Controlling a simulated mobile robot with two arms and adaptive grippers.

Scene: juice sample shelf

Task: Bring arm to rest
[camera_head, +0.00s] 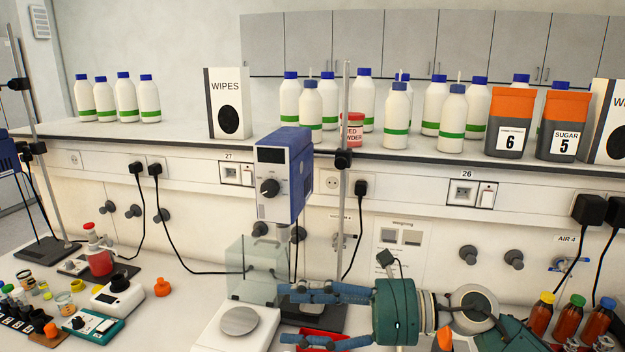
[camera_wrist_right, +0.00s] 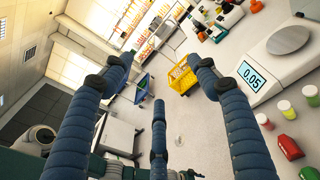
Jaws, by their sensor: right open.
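My right gripper (camera_head: 285,318) comes in from the lower right in the head view, its blue ribbed fingers pointing left in front of the balance. The fingers are spread apart with nothing between them. In the right wrist view the same gripper (camera_wrist_right: 165,85) shows its blue fingers wide apart, with only the room behind them. The balance (camera_head: 238,322) with a round pan and glass shield stands just left of the fingertips in the head view. My left gripper does not show.
A blue stirrer (camera_head: 284,175) on a stand (camera_head: 344,159) rises behind my gripper. Amber bottles (camera_head: 570,314) stand at the right. Small jars and devices, including a teal one (camera_head: 89,326), crowd the left bench. White bottles (camera_head: 396,119) and orange tubs (camera_head: 511,107) line the shelf.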

